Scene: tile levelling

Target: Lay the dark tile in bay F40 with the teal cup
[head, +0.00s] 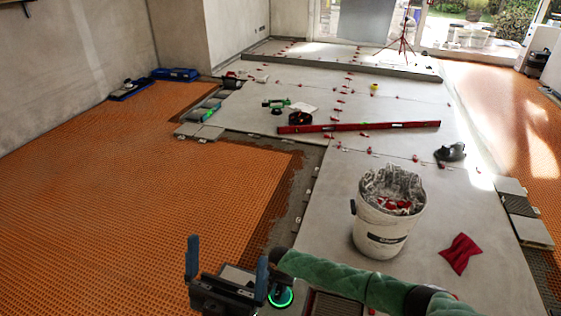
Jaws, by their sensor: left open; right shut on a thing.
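My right arm comes in from the right in a green sleeve. I cannot pick out bay F40.
A white bucket (381,235) of clips stands on the pale tiles, with a red cloth (460,253) to its right. A long red level (358,127) lies beyond. Orange matting (120,190) covers the left floor.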

